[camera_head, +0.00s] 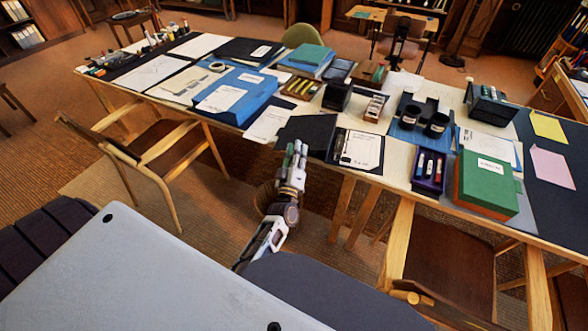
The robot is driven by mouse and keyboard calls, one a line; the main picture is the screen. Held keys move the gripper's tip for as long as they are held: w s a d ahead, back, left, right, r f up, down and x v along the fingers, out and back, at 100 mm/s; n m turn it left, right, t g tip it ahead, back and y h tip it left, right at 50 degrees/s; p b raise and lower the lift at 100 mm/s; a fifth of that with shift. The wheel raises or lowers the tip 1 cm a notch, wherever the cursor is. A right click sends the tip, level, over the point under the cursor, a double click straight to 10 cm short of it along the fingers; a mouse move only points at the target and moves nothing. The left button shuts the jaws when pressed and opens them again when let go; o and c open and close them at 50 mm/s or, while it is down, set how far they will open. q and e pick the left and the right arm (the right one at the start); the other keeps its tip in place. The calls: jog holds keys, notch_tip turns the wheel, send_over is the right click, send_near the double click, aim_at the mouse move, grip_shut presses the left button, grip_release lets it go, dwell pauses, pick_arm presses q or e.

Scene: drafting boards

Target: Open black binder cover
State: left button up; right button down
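A black binder lies at the front edge of the long table, in the middle of the head view. Its black cover (308,131) is spread out on the left, and a white page (360,149) with a dark border shows on the right, so the binder looks open. My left gripper (297,146) is just in front of the cover's lower left part, with its fingers pointing up toward it. I cannot tell whether they touch. The fingertips look close together, but the gap between them is too small to judge. My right gripper is not in view.
A blue binder (250,106) lies left of the cover. Two black cups (437,125), a purple tray (428,185) and a green box (482,190) stand to the right. Another black folder (245,50) lies at the back. A wooden chair (165,155) stands before the table at left.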

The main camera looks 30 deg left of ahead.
pick_arm(q)
jog(key=p+v, duration=0.2)
jog(key=v, duration=0.5)
jog(key=shift+s+d+r, duration=0.15)
jog(key=shift+d+r, duration=0.1)
jog(key=shift+d, duration=0.15)
dwell(0.7)
dwell(0.4)
dwell(0.4)
